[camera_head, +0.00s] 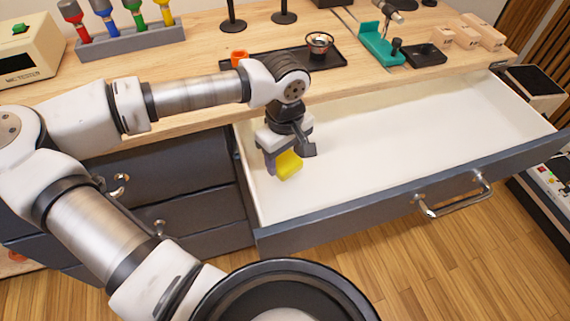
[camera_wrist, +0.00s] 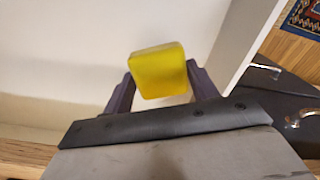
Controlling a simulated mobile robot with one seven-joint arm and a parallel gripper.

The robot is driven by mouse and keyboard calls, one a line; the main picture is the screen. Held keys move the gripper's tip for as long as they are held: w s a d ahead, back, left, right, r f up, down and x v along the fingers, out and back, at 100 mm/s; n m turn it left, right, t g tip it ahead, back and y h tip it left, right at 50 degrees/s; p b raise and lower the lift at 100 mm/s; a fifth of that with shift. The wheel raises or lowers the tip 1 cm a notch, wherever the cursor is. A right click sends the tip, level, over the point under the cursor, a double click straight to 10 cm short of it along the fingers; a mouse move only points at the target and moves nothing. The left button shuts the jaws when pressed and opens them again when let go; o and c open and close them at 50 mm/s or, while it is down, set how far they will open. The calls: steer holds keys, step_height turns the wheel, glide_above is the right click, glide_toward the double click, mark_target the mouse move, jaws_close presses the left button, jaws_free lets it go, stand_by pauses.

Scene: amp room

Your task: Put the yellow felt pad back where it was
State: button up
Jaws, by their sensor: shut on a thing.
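The yellow felt pad (camera_head: 288,165) is a small yellow block held by my gripper (camera_head: 286,163) over the left end of the open drawer (camera_head: 400,140). It also shows in the wrist view (camera_wrist: 158,72), between the two dark fingers of my gripper (camera_wrist: 159,85). The fingers are shut on its sides. The drawer is white inside and looks empty. I cannot tell whether the pad touches the drawer floor.
The wooden desktop (camera_head: 190,85) lies behind the drawer. It bears a black tray (camera_head: 330,58) with a small bowl (camera_head: 320,42), a teal stand (camera_head: 378,45), wooden blocks (camera_head: 480,32) and a rack of screwdrivers (camera_head: 130,40). The drawer's front wall (camera_head: 350,207) has a metal handle (camera_head: 455,198).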

mark_target(285, 160)
steer(key=shift+f, duration=1.9)
steer(key=shift+f, duration=0.15)
steer(key=o, duration=1)
steer(key=shift+o, duration=0.2)
